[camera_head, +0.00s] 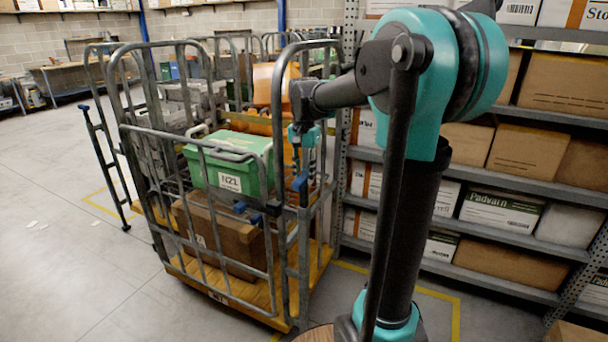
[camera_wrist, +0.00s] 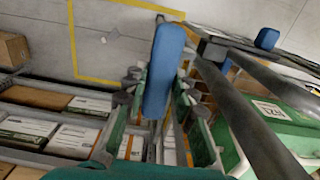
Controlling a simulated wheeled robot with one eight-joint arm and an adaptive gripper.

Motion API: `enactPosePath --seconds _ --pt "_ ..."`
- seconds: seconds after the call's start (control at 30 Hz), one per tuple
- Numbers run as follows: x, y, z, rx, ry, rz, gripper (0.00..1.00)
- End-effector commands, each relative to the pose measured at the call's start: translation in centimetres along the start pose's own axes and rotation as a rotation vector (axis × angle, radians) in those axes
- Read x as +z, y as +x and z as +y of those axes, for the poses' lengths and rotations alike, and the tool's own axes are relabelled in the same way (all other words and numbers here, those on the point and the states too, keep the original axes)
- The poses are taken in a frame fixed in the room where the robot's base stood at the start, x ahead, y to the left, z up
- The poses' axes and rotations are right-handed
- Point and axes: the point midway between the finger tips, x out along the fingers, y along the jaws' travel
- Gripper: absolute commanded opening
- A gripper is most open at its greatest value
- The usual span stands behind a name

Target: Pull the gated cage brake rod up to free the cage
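The cage (camera_head: 290,235) is a grey tube frame on a yellow base. A grey rod with a blue grip (camera_head: 300,183) stands upright at its near right corner. In the wrist view, an upright blue grip (camera_wrist: 165,70) shows large between my fingers. My gripper (camera_head: 303,142) points down just above the rod's grip in the head view. Its fingers (camera_wrist: 160,95) look spread, one on each side of the grip in the wrist view. I cannot tell whether they touch it. The rod's lower end is not clear.
The cage holds a green crate (camera_head: 230,162) and a brown carton (camera_head: 215,230). A second blue-tipped rod (camera_head: 105,170) stands at the left. Shelving (camera_head: 480,230) with boxes rises close on the right.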

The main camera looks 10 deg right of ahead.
Motion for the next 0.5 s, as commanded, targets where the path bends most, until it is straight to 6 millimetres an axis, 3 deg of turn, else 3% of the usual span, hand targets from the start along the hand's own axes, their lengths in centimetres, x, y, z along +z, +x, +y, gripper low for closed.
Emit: enactPosePath --seconds 0.03,0.17,0.5 --pt "0.0 -0.01 0.0 0.0 0.0 0.0 0.17" --pt "0.0 -0.01 0.0 0.0 0.0 0.0 0.01" --pt "-0.01 -0.44 -0.01 0.0 0.0 0.0 0.0"
